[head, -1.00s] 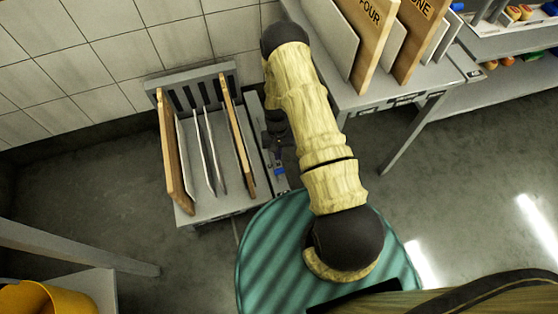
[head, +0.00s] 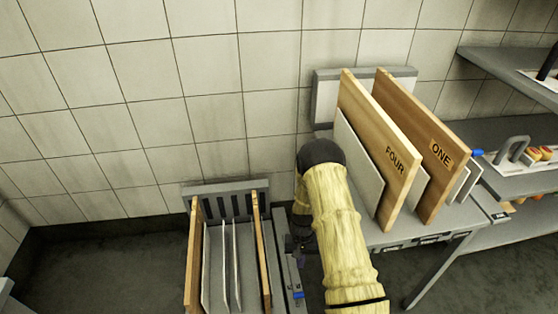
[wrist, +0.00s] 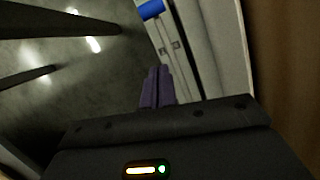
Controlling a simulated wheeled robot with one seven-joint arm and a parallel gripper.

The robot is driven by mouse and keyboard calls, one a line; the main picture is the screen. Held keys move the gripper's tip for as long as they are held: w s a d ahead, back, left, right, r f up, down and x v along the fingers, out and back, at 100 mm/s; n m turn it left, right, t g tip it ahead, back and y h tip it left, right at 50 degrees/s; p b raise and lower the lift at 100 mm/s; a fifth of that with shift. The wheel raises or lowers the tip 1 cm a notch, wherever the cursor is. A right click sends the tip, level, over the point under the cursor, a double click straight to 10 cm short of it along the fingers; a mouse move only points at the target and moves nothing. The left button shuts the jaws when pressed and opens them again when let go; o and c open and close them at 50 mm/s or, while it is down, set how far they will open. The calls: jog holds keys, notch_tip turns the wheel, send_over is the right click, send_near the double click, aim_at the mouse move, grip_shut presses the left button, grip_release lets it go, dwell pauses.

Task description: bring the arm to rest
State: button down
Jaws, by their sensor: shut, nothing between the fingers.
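My arm, in a pale yellow ribbed cover with a dark elbow, rises from the bottom of the head view and bends down beside the low rack. My gripper (wrist: 157,88) shows in the wrist view as dark purplish fingers held together, shut and empty. In the wrist view the fingers point past a grey rail with a blue end piece (wrist: 151,9).
A low rack (head: 222,188) holds upright boards just left of my arm. To the right, a grey table (head: 441,224) carries boards marked FOUR (head: 395,161) and ONE (head: 440,153). Shelves (head: 519,177) stand at the far right. A tiled wall (head: 180,80) closes off the back.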

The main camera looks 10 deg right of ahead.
notch_tip(320, 180, up, 23)
jog(key=s+n+t+p, duration=0.1)
jog(key=s+t+p, duration=0.1)
jog(key=t, duration=0.1)
jog(key=s+r+n+t+p, duration=0.1)
jog(key=s+r+t, duration=0.1)
jog(key=s+r, duration=1.15)
notch_tip(320, 180, up, 39)
jog(key=w+p, duration=0.1)
jog(key=p, duration=3.7)
jog(key=shift+w+a, duration=0.15)
jog(key=shift+w, duration=0.15)
jog(key=shift+f, duration=0.1)
jog(key=shift+w+a, duration=0.1)
